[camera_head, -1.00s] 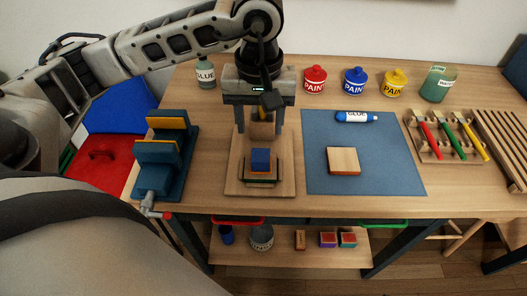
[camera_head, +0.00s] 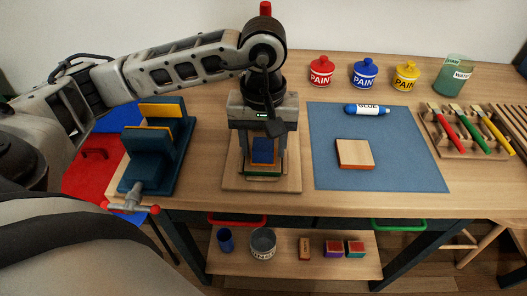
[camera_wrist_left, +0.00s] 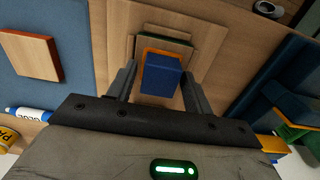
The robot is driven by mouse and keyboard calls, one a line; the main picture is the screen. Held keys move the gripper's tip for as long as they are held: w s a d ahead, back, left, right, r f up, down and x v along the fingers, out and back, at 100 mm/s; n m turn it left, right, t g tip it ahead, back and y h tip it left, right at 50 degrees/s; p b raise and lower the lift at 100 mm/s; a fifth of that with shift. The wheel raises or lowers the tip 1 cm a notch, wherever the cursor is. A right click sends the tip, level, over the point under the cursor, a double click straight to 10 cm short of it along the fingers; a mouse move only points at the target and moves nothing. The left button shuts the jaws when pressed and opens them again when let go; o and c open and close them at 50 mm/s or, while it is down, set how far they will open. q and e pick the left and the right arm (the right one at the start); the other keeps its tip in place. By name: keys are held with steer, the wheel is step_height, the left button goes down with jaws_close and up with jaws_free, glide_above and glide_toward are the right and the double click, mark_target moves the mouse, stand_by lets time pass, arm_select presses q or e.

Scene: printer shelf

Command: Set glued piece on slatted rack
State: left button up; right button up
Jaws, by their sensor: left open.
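A blue block (camera_head: 262,152) with an orange layer under it sits on a small stacked base on a wooden board (camera_head: 230,182). In the left wrist view the blue block (camera_wrist_left: 161,76) stands between the fingers, with orange at its edge. My left gripper (camera_head: 262,158) points down over the block, open, with one finger on each side. Whether the fingers touch the block I cannot tell. The slatted rack (camera_head: 512,122) is at the right edge of the head view, partly cut off. My right gripper is not in view.
A blue mat (camera_head: 410,165) holds a wooden tile (camera_head: 355,153) and a glue bottle (camera_head: 367,109). A clamp-like vise (camera_head: 150,155) stands left. A brush holder (camera_head: 458,145) stands before the rack. Paint pots (camera_head: 365,75) and a water cup (camera_head: 452,78) stand at the back.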

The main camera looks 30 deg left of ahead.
mark_target(263, 145)
arm_select(q)
steer(key=shift+c, duration=0.6)
steer(key=c, duration=0.7)
steer(key=shift+r+p, duration=0.6)
steer(key=shift+r, duration=0.5)
steer(key=shift+r+p, duration=1.25)
steer(key=shift+r, duration=1.25)
steer(key=shift+f, duration=0.1)
